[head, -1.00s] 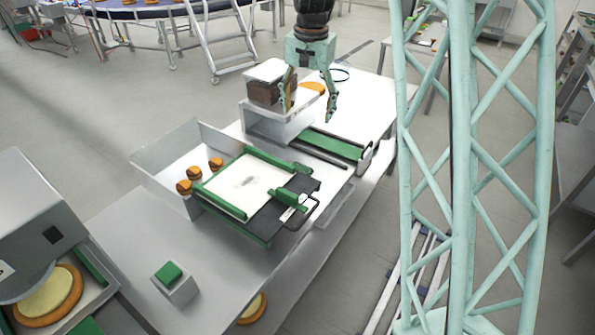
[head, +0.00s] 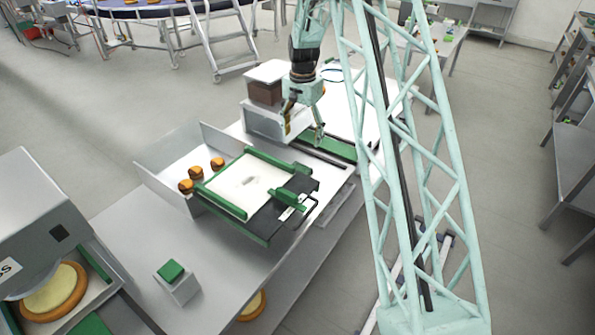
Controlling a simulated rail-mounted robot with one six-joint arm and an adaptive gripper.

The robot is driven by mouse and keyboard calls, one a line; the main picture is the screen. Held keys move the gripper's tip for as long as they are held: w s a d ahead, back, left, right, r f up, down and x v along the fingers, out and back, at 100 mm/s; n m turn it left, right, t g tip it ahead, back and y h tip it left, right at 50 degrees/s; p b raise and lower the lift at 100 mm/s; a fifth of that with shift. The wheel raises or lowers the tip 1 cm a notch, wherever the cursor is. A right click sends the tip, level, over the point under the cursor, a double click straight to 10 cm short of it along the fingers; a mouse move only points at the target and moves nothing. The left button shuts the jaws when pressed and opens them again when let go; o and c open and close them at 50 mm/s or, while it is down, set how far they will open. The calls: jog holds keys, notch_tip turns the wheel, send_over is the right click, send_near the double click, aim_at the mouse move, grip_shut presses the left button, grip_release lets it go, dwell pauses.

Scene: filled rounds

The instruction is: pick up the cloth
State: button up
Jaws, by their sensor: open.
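My gripper (head: 303,134) is open with its two fingers pointing down. I cannot tell whether this sheet is the cloth, and no other clear cloth shows.
Several orange-brown rounds (head: 217,164) lie left of the frame by an upright panel (head: 166,184). A green-topped block (head: 171,271) stands nearer on the bench (head: 222,268). A brown box with a white lid (head: 267,73) stands behind the gripper.

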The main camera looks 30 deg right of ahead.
jog(key=f, duration=0.1)
jog(key=w+f, duration=0.1)
jog(key=shift+d+f, duration=0.2)
jog(key=shift+f, duration=0.2)
jog(key=shift+f, duration=0.1)
send_over(301, 168)
jog(key=shift+f, duration=4.2)
jog(key=shift+f, duration=2.6)
jog(key=c, duration=0.9)
